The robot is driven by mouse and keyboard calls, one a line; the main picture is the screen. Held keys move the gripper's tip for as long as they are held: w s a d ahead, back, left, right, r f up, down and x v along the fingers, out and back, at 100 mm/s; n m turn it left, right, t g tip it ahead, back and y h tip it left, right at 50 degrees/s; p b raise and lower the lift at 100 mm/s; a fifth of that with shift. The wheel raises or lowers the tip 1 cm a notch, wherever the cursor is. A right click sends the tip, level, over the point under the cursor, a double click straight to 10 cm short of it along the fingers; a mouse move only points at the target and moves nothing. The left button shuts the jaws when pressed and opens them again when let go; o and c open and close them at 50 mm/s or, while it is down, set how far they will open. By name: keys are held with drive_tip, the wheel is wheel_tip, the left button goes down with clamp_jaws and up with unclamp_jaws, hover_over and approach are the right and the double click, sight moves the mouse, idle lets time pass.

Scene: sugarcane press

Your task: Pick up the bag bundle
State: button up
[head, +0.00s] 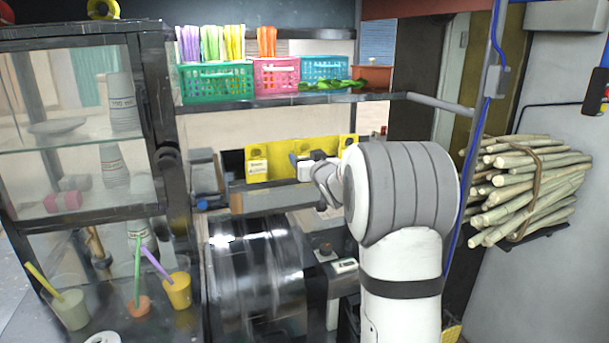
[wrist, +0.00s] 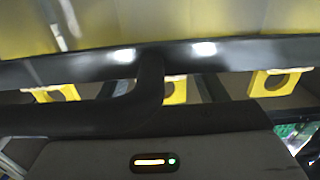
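Yellow bags with round handle holes hang in a row below the shelf. In the head view I see a left one (head: 257,168), a middle one and the edge of a right one (head: 347,141). My gripper (head: 297,166) is in front of the middle bag, small and partly hidden behind my arm. I cannot tell whether it touches the bag or whether its fingers are open. In the wrist view, yellow pieces with round holes show at the left (wrist: 60,92), centre (wrist: 176,90) and right (wrist: 278,83), partly hidden by dark parts.
Above is a shelf with a green basket (head: 215,83), a pink basket (head: 277,76) and a blue basket (head: 325,69). A shiny metal drum (head: 257,280) stands below. A glass cabinet (head: 75,130) is at left. Cut cane (head: 525,185) is stacked at right.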

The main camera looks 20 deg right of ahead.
drive_tip(key=c, duration=0.6)
drive_tip(key=shift+r, duration=0.15)
